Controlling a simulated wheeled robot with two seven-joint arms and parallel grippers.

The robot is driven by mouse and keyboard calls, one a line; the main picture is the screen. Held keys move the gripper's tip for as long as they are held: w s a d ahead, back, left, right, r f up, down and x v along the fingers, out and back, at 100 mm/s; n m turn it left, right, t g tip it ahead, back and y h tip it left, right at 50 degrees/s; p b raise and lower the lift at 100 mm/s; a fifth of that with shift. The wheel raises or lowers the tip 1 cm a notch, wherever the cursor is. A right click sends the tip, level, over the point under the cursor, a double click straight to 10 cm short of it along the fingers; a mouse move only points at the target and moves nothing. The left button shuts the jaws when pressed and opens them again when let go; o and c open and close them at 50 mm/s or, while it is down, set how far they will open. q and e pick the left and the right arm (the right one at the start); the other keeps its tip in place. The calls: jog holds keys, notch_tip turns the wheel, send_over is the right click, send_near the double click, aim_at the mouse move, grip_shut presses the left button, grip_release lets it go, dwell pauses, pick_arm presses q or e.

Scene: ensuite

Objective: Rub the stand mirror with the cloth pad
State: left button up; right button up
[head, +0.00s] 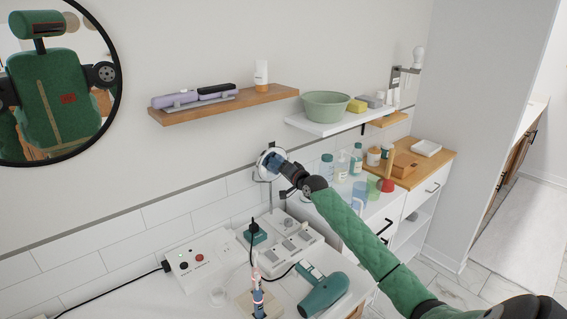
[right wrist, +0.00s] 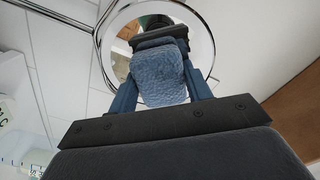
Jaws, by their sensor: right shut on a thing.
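The stand mirror (head: 264,168) is a small round mirror with a pale metal rim, standing by the tiled wall in the middle of the head view. It also shows in the right wrist view (right wrist: 201,45), straight ahead of the jaws. My right gripper (head: 284,168) is at the mirror's face, shut on the blue cloth pad (right wrist: 158,75). The pad covers the middle of the glass in the right wrist view. I cannot tell for sure whether it touches the glass. The gripper hides part of the mirror in the head view. My left gripper is not in view.
A wooden shelf (head: 225,104) and a white shelf with a green bowl (head: 325,104) are above. Bottles and cups (head: 358,160) stand to the right. A hair dryer (head: 323,294), a toothbrush cup and switch boxes (head: 197,261) crowd the counter below.

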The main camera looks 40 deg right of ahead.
aim_at(271, 170)
jog(key=shift+s+a+r+p, duration=0.1)
jog(key=shift+s+a+p, duration=0.05)
jog(key=shift+a+p, duration=1.65)
jog(key=shift+a, duration=0.5)
jog(key=shift+b, duration=0.3)
jog(key=shift+s+f+p, duration=0.2)
jog(key=shift+s+p, duration=0.1)
jog(key=shift+s, duration=0.25)
jog(key=shift+s+d+p, duration=0.2)
jog(key=shift+s+p, duration=0.15)
jog(key=shift+s, duration=0.9)
jog(key=shift+s+d+p, duration=0.15)
jog(key=shift+s+p, duration=0.2)
jog(key=shift+s, duration=0.85)
jog(key=shift+s+d+p, duration=0.1)
jog(key=shift+s+p, duration=0.4)
jog(key=shift+s, duration=1)
